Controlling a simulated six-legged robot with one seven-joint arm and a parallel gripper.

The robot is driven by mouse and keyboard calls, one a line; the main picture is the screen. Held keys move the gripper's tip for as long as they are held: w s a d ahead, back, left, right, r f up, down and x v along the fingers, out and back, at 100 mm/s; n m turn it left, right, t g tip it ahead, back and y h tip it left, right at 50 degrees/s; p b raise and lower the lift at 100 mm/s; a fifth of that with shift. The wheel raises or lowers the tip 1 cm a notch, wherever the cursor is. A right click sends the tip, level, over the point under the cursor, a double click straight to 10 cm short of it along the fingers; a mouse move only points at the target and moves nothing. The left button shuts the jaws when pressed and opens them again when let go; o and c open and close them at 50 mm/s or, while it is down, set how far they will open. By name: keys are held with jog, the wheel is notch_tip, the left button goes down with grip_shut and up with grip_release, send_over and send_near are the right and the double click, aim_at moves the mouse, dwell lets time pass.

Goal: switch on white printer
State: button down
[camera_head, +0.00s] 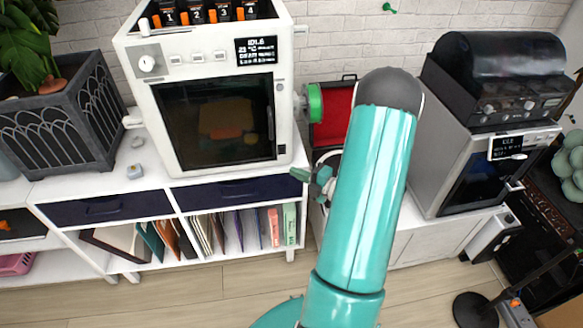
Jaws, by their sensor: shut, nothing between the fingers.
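The white printer (278,150) stands on a white cabinet left of centre. Its front has a dark window door, a round knob (147,63), a row of small buttons (197,57) and a lit display (256,51) that reads IDLE. I cannot tell which part is a power switch. My gripper (301,175) is shut and empty. It points left, in front of the cabinet near the printer's lower right corner, and appears apart from the printer. My teal arm covers the area right of the gripper.
A green spool (315,103) sits right of the printer, before a red box (334,125). A grey printer (440,140) with a black top stands to the right. A dark planter (62,125) is at the left. Books (275,227) fill the shelf below. The floor in front is clear.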

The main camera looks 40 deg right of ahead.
jog(key=v, duration=0.7)
jog(key=shift+d+f, duration=0.2)
jog(key=shift+f, duration=0.55)
jog(key=w+a+r+n+g+y, duration=0.25)
jog(key=a+r+n+g, duration=0.4)
jog(key=a+n, duration=0.6)
jog(key=w+a+r+n+g+y, duration=0.1)
jog(key=a+r+n+g+y, duration=0.45)
jog(key=a+n, duration=0.75)
jog(key=s+a+r+n+h, duration=0.2)
jog(key=r+n+h, duration=0.1)
jog(key=n, duration=0.6)
jog(key=s+a+r+n+h, duration=0.3)
jog(key=r+n, duration=0.3)
jog(key=n, duration=0.3)
jog(key=s+a+r+n+t+h, duration=0.1)
jog(key=s+a+r+n+h, duration=0.2)
jog(key=n, duration=0.6)
notch_tip(320, 180, up, 2)
jog(key=shift+s+r+h, duration=0.1)
jog(key=shift+s+h, duration=0.15)
jog(key=shift+h, duration=0.85)
